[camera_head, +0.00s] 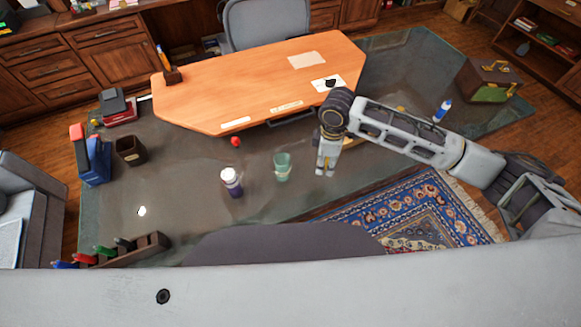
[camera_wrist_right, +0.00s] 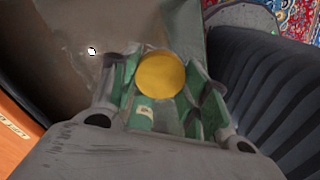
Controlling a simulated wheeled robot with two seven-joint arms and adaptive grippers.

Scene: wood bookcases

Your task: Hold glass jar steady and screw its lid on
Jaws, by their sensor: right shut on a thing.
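A greenish glass jar (camera_head: 282,167) stands upright on the dark glass desk top (camera_head: 190,150) in the head view. No lid shows on it. My right gripper (camera_head: 325,170) points down just to the right of the jar, apart from it. In the right wrist view a round gold lid (camera_wrist_right: 160,74) sits between the fingers of my right gripper (camera_wrist_right: 160,82), which is shut on it. The lid's flat face is towards the wrist camera. I cannot make out the lid in the head view. My left gripper is not in view.
A purple bottle (camera_head: 231,182) stands left of the jar, and a small red object (camera_head: 236,141) lies behind. An orange wooden desk section (camera_head: 260,85) is beyond. A marker rack (camera_head: 135,250) is front left. A blue-white bottle (camera_head: 442,111) and a case (camera_head: 487,80) are right.

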